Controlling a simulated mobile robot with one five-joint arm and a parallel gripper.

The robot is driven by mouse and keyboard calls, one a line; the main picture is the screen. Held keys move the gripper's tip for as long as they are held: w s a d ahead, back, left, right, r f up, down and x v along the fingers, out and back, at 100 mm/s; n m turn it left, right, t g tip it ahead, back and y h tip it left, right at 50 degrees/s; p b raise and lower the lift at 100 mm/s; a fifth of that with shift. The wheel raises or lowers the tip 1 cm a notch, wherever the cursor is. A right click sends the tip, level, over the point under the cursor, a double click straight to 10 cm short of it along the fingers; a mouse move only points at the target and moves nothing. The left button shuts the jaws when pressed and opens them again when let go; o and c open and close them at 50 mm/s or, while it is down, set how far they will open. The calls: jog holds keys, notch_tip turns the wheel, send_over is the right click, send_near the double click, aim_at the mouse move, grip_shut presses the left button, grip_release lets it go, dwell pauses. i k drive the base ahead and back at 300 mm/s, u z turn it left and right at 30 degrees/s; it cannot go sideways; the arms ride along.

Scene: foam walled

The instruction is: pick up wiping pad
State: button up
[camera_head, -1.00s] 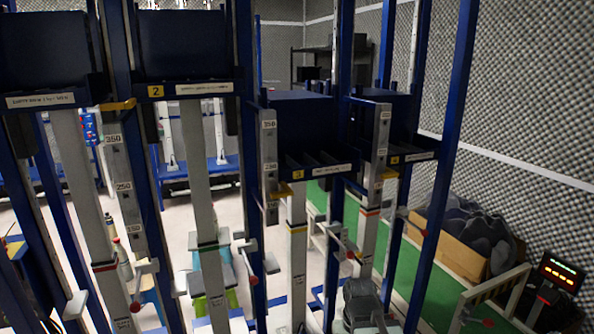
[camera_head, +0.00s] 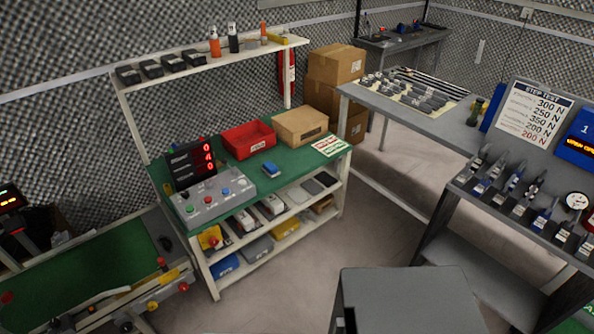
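A small blue block with a darker base (camera_head: 271,170), which looks like the wiping pad, lies on the green top of the workbench (camera_head: 300,168). It sits to the right of the grey button console and in front of the red bin and the cardboard box. It is small in view, so its details are hard to tell. Nothing covers it. My gripper is not in view.
A button console (camera_head: 212,197) with a red display, a red bin (camera_head: 248,139) and an open cardboard box (camera_head: 300,126) share the bench. A shelf (camera_head: 215,62) hangs above. A grey table (camera_head: 440,120) stands right. Floor (camera_head: 320,262) before the bench is clear.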

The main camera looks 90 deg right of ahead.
aim_at(269, 168)
jog(key=z, duration=2.8)
